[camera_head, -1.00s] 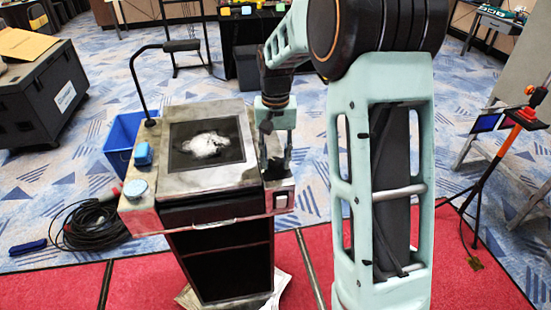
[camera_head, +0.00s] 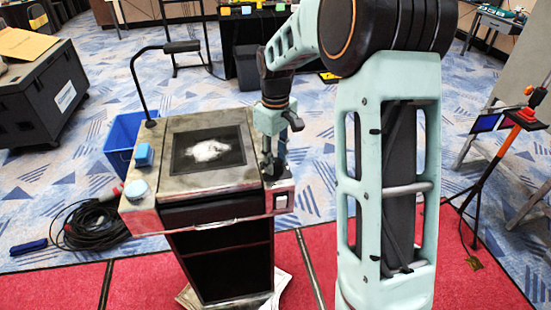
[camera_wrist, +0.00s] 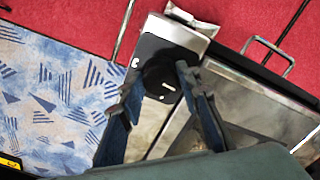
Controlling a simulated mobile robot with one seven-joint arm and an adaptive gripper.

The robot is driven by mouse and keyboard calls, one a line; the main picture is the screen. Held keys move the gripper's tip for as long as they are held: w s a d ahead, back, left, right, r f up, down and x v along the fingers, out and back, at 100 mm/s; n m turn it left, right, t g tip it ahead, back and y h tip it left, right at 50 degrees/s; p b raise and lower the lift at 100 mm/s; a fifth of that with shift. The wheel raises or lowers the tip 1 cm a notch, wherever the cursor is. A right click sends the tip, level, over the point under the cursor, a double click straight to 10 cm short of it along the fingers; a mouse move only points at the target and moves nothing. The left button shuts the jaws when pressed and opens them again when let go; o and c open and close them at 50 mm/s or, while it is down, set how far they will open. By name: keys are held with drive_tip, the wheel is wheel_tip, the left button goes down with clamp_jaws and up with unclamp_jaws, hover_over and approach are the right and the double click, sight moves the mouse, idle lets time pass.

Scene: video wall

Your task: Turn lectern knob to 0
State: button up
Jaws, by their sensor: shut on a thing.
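The lectern (camera_head: 180,189) stands on the red carpet in the head view, with a dark inset screen on its top. Its black round knob (camera_wrist: 158,72) shows in the wrist view on a dark plate at the lectern's corner. A short white mark on the knob is visible, but the scale numbers are too small to read. My gripper (camera_head: 272,168) points down at the right side of the lectern top. Its fingers, also in the wrist view (camera_wrist: 158,84), are shut on the knob from two sides. In the head view the fingers hide most of the knob.
A blue button box (camera_head: 143,153) and a pale round button (camera_head: 138,190) sit on the lectern's left side. A gooseneck lamp (camera_head: 137,85) rises at its back left. A blue bin (camera_head: 122,135) and coiled black cable (camera_head: 88,226) lie to the left.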

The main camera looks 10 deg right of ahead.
sight(275, 162)
drive_tip(key=shift+n, duration=0.5)
drive_tip(key=o, duration=1.2)
drive_tip(key=shift+c, duration=0.2)
wheel_tip(275, 162, up, 12)
